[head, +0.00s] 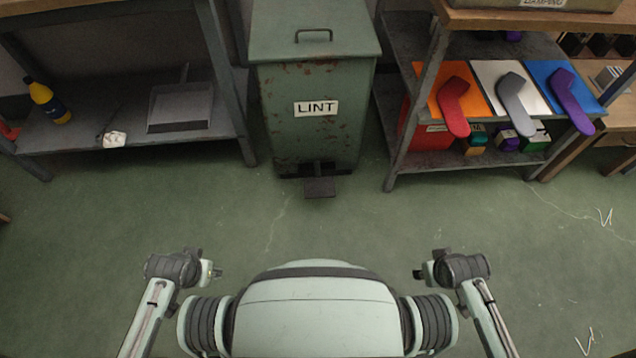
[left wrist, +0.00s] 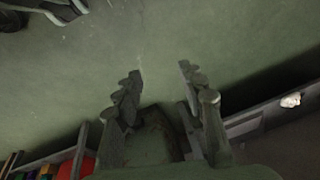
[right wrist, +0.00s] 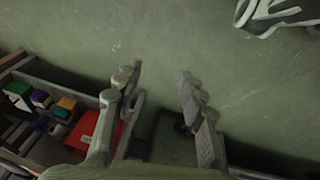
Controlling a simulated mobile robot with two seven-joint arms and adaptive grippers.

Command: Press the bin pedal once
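The lint bin (head: 314,95) is a green, rust-spotted metal box with a white LINT label and a shut lid with a handle. Its dark pedal (head: 320,187) sticks out at the base, just above the floor. My left gripper (head: 214,271) is in front of the bin, to the left of the pedal and apart from it. In the left wrist view its fingers (left wrist: 160,75) are spread with nothing between them. My right gripper (head: 421,272) is to the right of the pedal and apart from it. In the right wrist view its fingers (right wrist: 160,75) are spread and empty.
A shelf (head: 100,152) with a yellow bottle (head: 49,103) and a dustpan (head: 180,108) stands left of the bin. A rack (head: 440,160) with colored sock shapes stands close on the right. The green floor (head: 320,230) before the bin is clear.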

